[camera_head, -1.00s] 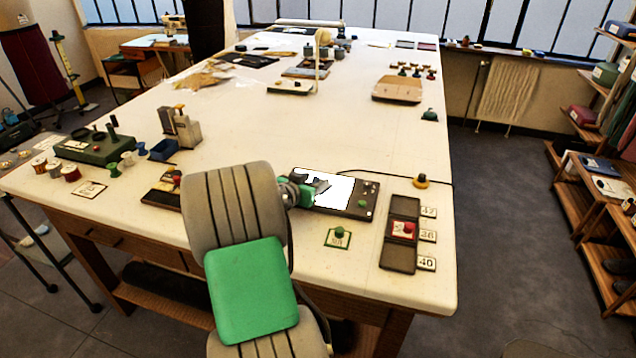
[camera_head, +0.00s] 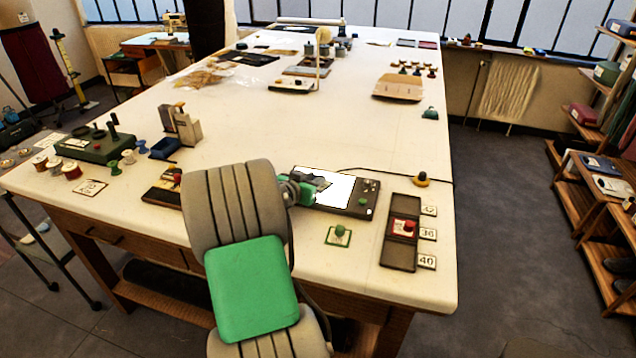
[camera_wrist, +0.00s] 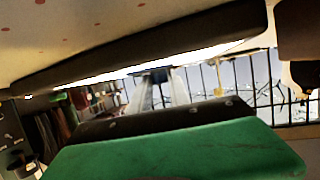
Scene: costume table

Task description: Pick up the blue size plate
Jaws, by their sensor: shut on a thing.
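My gripper (camera_head: 322,183), with green parts at its wrist, is low over the bright white panel of a dark light box (camera_head: 357,208). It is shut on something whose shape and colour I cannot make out. I cannot pick out a blue size plate in either view; the jaws and arm may hide it. A green-edged plate with a green knob (camera_head: 339,235) lies on the table in front of the box. A red plate (camera_head: 404,228) sits in the middle of a dark tray (camera_head: 398,256).
Number cards (camera_head: 427,262) lie along the tray's right side. A green machine (camera_head: 92,146), spools and a blue tray (camera_head: 163,148) are at left.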

